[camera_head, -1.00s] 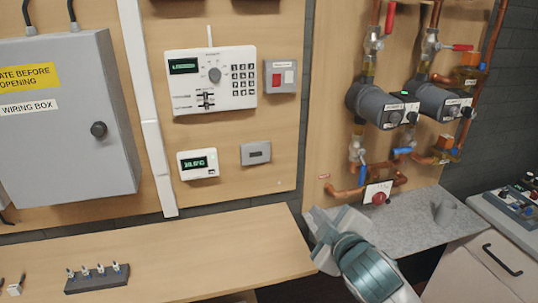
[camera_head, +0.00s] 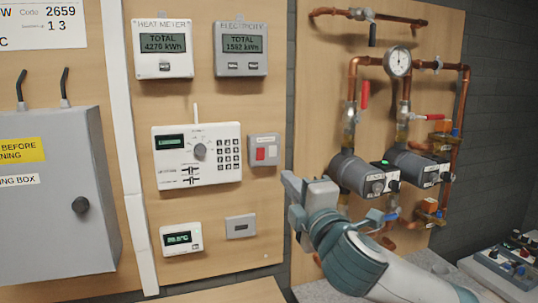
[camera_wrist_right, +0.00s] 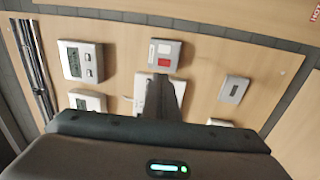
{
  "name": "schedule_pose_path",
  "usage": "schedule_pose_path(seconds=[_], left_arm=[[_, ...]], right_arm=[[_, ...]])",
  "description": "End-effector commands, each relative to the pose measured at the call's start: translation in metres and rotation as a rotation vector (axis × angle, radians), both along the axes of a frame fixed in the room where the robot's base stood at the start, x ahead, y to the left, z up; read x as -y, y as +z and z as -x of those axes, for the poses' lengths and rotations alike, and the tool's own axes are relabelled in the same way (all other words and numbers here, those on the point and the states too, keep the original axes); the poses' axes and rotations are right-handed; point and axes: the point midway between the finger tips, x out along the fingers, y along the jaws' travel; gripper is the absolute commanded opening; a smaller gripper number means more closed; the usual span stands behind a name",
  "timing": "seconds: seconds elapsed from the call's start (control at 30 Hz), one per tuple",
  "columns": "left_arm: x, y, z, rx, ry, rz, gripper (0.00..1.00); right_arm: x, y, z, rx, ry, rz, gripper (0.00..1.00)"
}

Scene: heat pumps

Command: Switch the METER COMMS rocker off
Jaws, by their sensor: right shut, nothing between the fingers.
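A grey switch box (camera_head: 264,150) with a red square and a white square sits on the wooden wall panel, right of the white keypad controller. It also shows in the right wrist view (camera_wrist_right: 165,46). A small grey plate (camera_head: 240,227) with a dark centre sits below it, and shows in the wrist view too (camera_wrist_right: 234,90). I cannot read which is labelled METER COMMS. My right gripper (camera_head: 293,203) is shut and empty, right of the small plate and apart from it in the picture. The shut fingers also show in the wrist view (camera_wrist_right: 172,92). My left gripper is not in view.
The white controller (camera_head: 168,160), a thermostat (camera_head: 181,239), a heat meter (camera_head: 162,48) and an electricity meter (camera_head: 241,47) share the panel. Copper pipes and pumps (camera_head: 357,174) stand close right of my right gripper. A grey wiring box (camera_head: 45,200) is at left.

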Motion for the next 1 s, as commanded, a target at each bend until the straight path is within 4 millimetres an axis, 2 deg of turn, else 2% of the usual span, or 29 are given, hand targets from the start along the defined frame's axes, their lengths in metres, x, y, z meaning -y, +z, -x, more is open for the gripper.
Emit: schedule_pose_path(seconds=[0.57,0.77,1.0], left_arm=[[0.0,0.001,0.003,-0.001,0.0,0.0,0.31],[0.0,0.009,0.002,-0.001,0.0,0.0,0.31],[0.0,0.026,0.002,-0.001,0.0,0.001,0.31]], right_arm=[[-0.002,0.005,-0.004,0.009,0.0,0.008,0.0],[-0.006,0.009,-0.019,0.007,-0.001,0.008,0.0],[-0.018,0.015,-0.053,0.008,-0.001,0.008,0.0]])
